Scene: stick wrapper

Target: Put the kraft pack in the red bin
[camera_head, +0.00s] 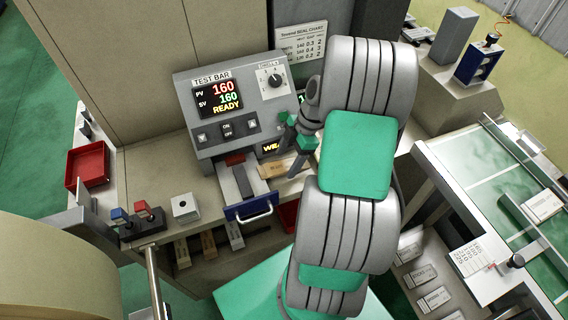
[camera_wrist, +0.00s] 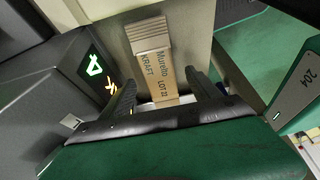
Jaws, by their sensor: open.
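The kraft pack (camera_wrist: 155,65), a tan box printed "KRAFT" and "LOT", lies on the counter in the wrist view. It also shows in the head view, partly hidden by my gripper, beside the test bar machine (camera_head: 275,168). My gripper (camera_wrist: 158,98) is open, its two dark fingers to either side of the pack's near end; contact cannot be told. A red bin (camera_head: 88,166) stands at the far left of the counter in the head view and looks empty. Another red container (camera_head: 289,214) shows partly below the counter, mostly hidden by my arm.
A switch box (camera_head: 137,222) and a small white box (camera_head: 185,207) stand on the left counter. A green conveyor (camera_head: 490,165) is at right.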

